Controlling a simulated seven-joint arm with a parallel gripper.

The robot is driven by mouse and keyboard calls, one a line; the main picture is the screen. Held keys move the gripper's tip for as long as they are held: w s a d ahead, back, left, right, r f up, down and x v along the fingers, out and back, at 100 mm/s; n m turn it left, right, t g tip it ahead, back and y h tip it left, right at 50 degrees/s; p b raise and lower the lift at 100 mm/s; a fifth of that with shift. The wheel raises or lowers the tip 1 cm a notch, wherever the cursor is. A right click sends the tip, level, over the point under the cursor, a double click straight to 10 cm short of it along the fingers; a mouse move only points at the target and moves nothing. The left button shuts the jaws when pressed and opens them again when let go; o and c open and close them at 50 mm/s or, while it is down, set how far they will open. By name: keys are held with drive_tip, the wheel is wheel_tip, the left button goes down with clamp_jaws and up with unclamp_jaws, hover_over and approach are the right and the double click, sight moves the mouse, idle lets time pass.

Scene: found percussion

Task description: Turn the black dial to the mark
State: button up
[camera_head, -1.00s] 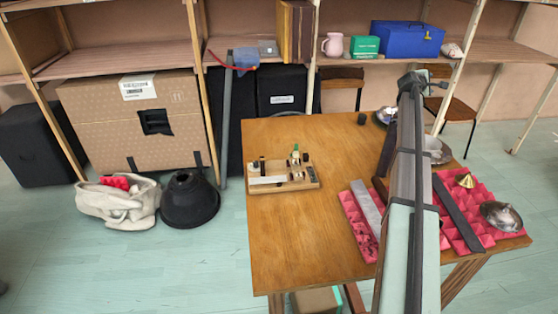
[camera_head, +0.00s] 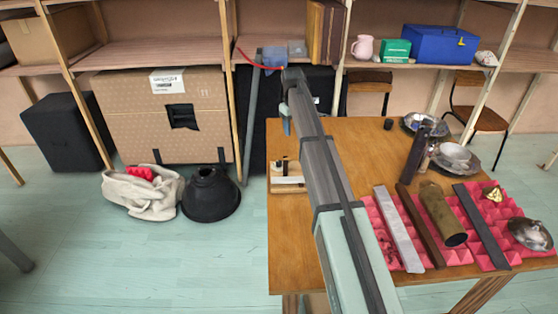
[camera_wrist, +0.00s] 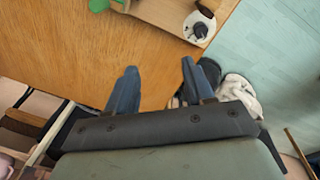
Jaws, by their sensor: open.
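A pale wooden board (camera_head: 287,188) stands at the left edge of the table, mostly hidden behind my arm in the head view. In the wrist view the board (camera_wrist: 168,13) shows at the top edge, with a white round plate (camera_wrist: 189,20) on it. A small black dial (camera_wrist: 200,30) sits on that plate; I cannot make out a mark. My gripper (camera_wrist: 159,66) is open and empty, with bare table top and the table edge beyond its blue fingers. The dial is apart from the fingers, up and to the right in that view. In the head view only part of my gripper (camera_head: 287,120) shows.
The wooden table (camera_head: 350,150) has free room at its middle. On its right, pink foam (camera_head: 465,255) bears several bars, a brown tube (camera_head: 440,212) and metal pieces. A black cone (camera_head: 210,195) and a cloth bag (camera_head: 145,207) lie on the floor to the left.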

drive_tip(key=g, duration=0.1)
hover_over(279, 161)
drive_tip(key=shift+y, duration=0.4)
wheel_tip(279, 161, down, 14)
drive_tip(key=shift+s, duration=0.1)
clamp_jaws()
idle(0.4)
